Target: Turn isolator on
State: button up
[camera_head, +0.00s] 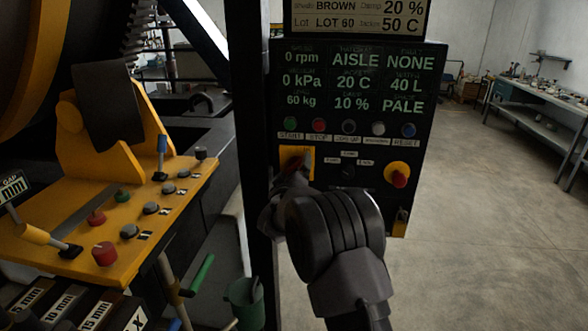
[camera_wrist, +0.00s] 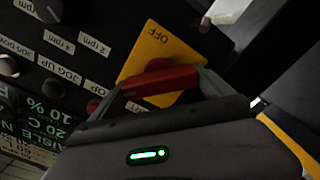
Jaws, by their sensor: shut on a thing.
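The isolator is a yellow plate (camera_head: 287,158) with a red rotary handle (camera_head: 306,158), low on the left of the black control panel (camera_head: 345,215). In the wrist view the yellow plate (camera_wrist: 190,42) carries the word OFF, and the red handle (camera_wrist: 160,82) lies across it. My gripper (camera_wrist: 163,88) is shut on the red handle. In the head view my gripper (camera_head: 298,174) covers the lower part of the plate. Part of the handle and plate is hidden by the fingers.
Start, stop and reset buttons (camera_head: 349,127) run above the isolator. A red emergency stop (camera_head: 397,178) is on the right of the panel. A dark post (camera_head: 249,120) stands close on the left, and a yellow lever console (camera_head: 130,215) beyond it. Open floor (camera_head: 490,230) is at right.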

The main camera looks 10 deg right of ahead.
dwell(0.3)
jog(key=o, duration=1.1)
jog(key=v, duration=1.7)
jog(key=shift+s, duration=0.2)
jog(key=shift+r+b, duration=0.1)
jog(key=shift+b, duration=0.25)
